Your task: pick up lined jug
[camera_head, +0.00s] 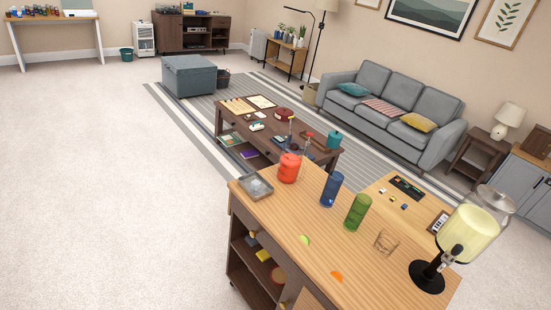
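No vessel in view is clearly the lined jug at this size. On the near wooden bar cart top stand a rounded red-orange vessel with horizontal bands (289,168), a blue tumbler (331,189) and a green tumbler with bands (357,211), all upright and apart. A clear short glass (385,242) stands to their right. A large drink dispenser (466,236) with pale yellow liquid and a black tap and base stands at the right end. My gripper is not in view.
The bar cart top (285,226) also bears a grey tray (256,186), a lime slice (304,240) and an orange slice (337,276). Behind are a cluttered coffee table (322,159), a grey sofa (376,125) and a grey ottoman (189,76). Carpet at left is clear.

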